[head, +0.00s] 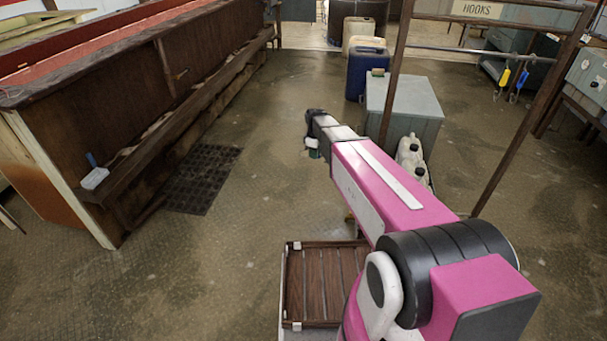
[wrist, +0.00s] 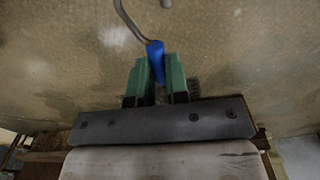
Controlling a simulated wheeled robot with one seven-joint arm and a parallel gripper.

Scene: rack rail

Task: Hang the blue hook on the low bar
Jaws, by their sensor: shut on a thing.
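My gripper (wrist: 157,72) shows green fingers in the wrist view, shut on the blue hook (wrist: 155,55) by its blue handle. The hook's bent grey metal wire runs from the handle towards the top edge, where it leaves the view. In the head view my gripper (head: 314,153) is mostly hidden by the end of my arm, over open floor left of the rack; the held hook cannot be made out there. A thin grey bar (head: 465,52) spans the rack's posts below the HOOKS sign. Only this one bar shows, so I cannot tell whether it is the low one.
A yellow-handled hook (head: 502,78) and a blue-handled one (head: 519,84) hang at the bar's right. A grey cabinet (head: 405,95), blue drum (head: 364,72) and white jug (head: 411,155) stand near the left post (head: 394,75).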

